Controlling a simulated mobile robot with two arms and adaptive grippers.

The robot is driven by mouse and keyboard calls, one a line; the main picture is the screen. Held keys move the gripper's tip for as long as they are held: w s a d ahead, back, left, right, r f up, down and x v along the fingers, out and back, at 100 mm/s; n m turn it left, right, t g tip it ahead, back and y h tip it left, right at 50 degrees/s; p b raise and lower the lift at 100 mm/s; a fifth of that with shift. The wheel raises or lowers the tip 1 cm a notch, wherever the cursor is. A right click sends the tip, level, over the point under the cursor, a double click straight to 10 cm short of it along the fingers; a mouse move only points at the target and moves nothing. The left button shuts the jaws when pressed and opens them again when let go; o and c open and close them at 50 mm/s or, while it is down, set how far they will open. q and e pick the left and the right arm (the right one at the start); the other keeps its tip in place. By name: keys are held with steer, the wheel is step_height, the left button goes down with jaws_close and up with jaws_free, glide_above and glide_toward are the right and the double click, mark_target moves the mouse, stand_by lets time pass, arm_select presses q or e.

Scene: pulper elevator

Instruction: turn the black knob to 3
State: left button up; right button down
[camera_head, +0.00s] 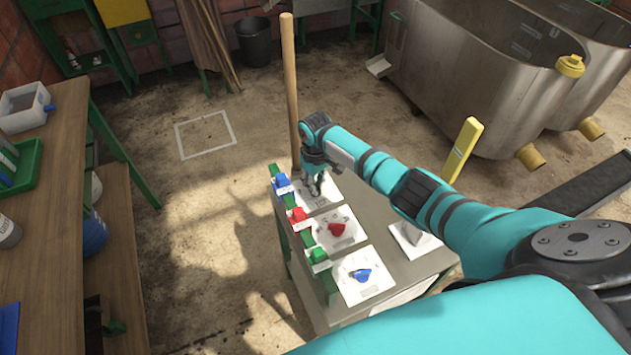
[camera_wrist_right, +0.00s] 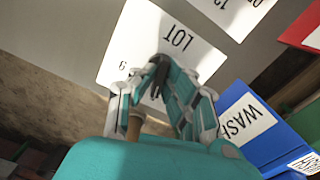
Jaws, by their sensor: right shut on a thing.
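My right gripper (camera_head: 315,182) is over the far white dial plate (camera_head: 328,199) on the small metal table. In the right wrist view this gripper (camera_wrist_right: 160,72) is shut on the black knob (camera_wrist_right: 157,70), of which only a small dark part shows between the fingertips. My left gripper is not in view.
A red knob (camera_head: 337,229) and a blue knob (camera_head: 362,275) sit on nearer plates. Blue (camera_head: 282,183), red (camera_head: 298,215) and green (camera_head: 318,254) labelled pieces line the table's left edge. A wooden pole (camera_head: 289,90) stands behind. Large metal tanks (camera_head: 480,75) are at back right.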

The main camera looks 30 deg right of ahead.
steer(key=n, duration=0.4)
steer(key=shift+s+f+n, duration=0.1)
steer(key=shift+n, duration=0.2)
steer(key=n, duration=0.4)
steer(key=shift+n, duration=0.4)
steer(key=c, duration=1.4)
jaws_free()
step_height(320, 180, up, 12)
